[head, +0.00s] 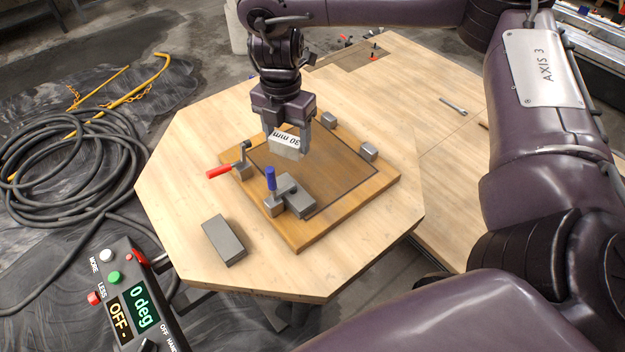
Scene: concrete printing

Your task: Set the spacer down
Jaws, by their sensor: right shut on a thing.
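The spacer is a light grey block (287,143) marked "30 mm", seen in the head view near the middle. My right gripper (289,137) is shut on it, with a finger on each side. The spacer is over the far part of the square wooden board (296,240), which has a dark recessed panel (335,178). I cannot tell whether the spacer touches the panel or hangs just above it. My left gripper is not in view.
A red-handled clamp (220,172), a blue-handled clamp (271,182) and grey blocks stand around the board. A dark grey block (223,241) lies on the octagonal table (171,190). A control box (130,300) is at lower left. The table's left side is clear.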

